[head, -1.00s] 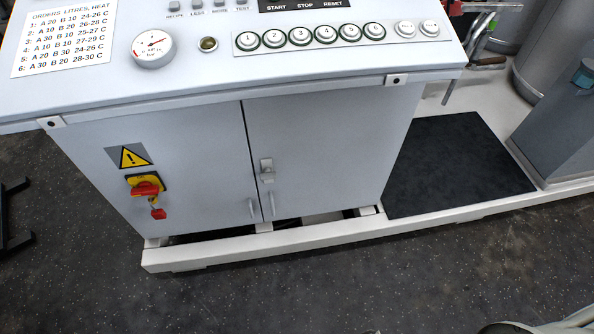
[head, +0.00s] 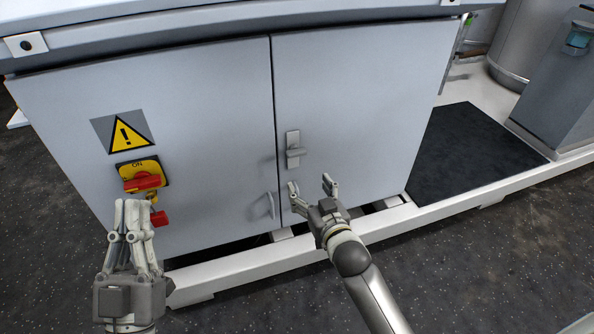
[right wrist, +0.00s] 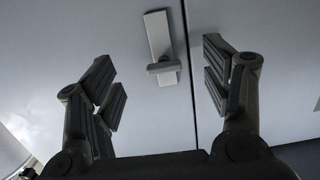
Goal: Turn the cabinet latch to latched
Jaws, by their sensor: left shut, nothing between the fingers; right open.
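The cabinet latch (head: 293,150) is a grey plate with a small handle on the right door, close to the seam between the doors. Its handle sticks out sideways, roughly level. In the right wrist view the latch (right wrist: 161,48) shows between and beyond my open fingers. My right gripper (head: 312,186) is open and empty, just below the latch in the head view and apart from it. My left gripper (head: 132,208) is shut and empty, in front of the left door below the red switch.
A red and yellow rotary switch (head: 141,178) with a red padlock-like tag sits on the left door under a warning sign (head: 124,132). A white base rail (head: 240,267) runs along the floor; a dark mat (head: 465,150) lies right.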

